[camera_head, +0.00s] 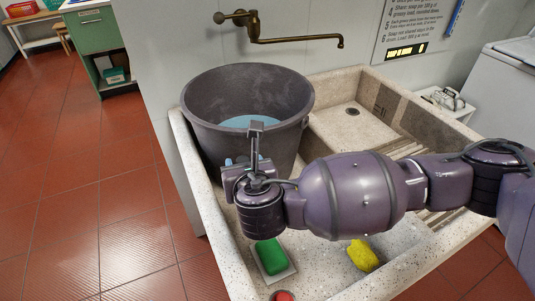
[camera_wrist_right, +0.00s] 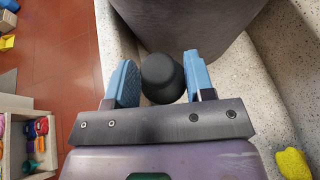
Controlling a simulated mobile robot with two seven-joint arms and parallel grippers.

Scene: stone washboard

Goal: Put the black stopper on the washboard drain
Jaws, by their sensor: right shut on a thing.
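My right gripper (camera_head: 246,161) is in front of the large dark bucket (camera_head: 205,105) in the head view, its blue fingers partly hidden by my wrist. In the right wrist view the gripper (camera_wrist_right: 160,80) is shut on the black stopper (camera_wrist_right: 162,77), a dark rounded piece between the blue fingers. I cannot make out the stopper in the head view. The stone washboard (camera_head: 325,139) has a dark drain hole (camera_head: 352,111) in its back right basin, uncovered and apart from the gripper. My left gripper is not in view.
The bucket, with blue water (camera_head: 243,121), stands in the washboard's left part. A green bar (camera_head: 270,256) on a tray and a yellow lump (camera_head: 362,255) lie at the front. A brass tap (camera_head: 300,39) reaches over from the wall. Ribbed stone lies right of the drain.

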